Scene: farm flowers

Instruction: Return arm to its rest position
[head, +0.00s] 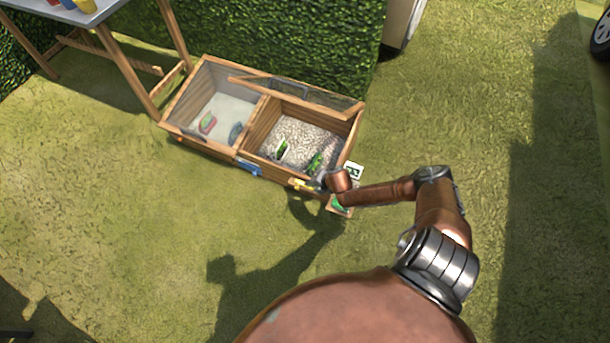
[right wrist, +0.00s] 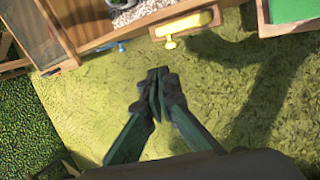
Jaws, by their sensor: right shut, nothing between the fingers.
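My right arm reaches from the right in the head view, its copper links bent, with the wrist over the front right corner of the wooden cold frame (head: 218,168). My right gripper (head: 312,186) is small there and partly hidden by the wrist. In the right wrist view the right gripper (right wrist: 158,84) has its dark fingers together at the tips with nothing between them. The fingers point over grass, short of the box's front edge. My left gripper is not in view.
A yellow handle (right wrist: 185,24) and a blue one (head: 249,168) are on the box front. Small packets lie inside. A green-topped box (head: 340,207) is close beside the wrist. A hedge (head: 300,40) stands behind. Open grass lies in front and right.

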